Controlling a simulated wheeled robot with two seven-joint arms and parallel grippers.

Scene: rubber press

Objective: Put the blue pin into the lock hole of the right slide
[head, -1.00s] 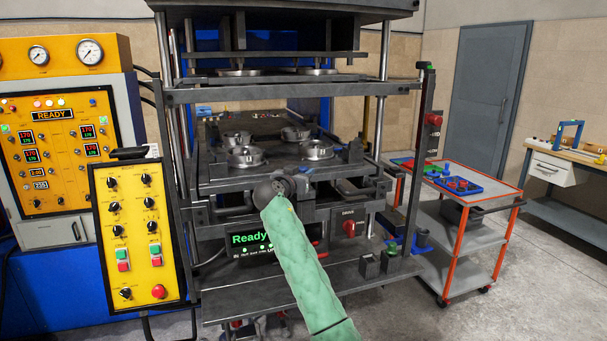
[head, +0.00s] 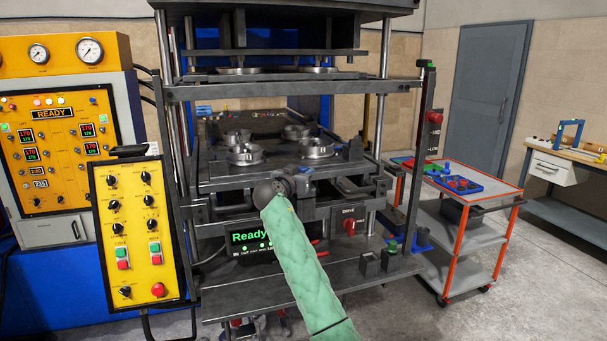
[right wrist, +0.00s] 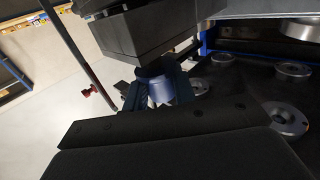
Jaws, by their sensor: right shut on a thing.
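My right gripper (head: 297,180) is in front of the press, at the front edge of the lower platen, at the end of my green-sleeved arm. In the right wrist view its jaws (right wrist: 158,88) are shut on a bluish cylindrical piece (right wrist: 160,90), apparently the blue pin. A dark block stands close above the jaws there. My left gripper is not in view.
The lower platen (head: 215,178) carries several metal rings. A drive switch box (head: 348,222) sits under the right side. A press post (head: 420,150) stands further right, beside an orange-framed cart (head: 490,200). A yellow control box (head: 135,235) stands at left.

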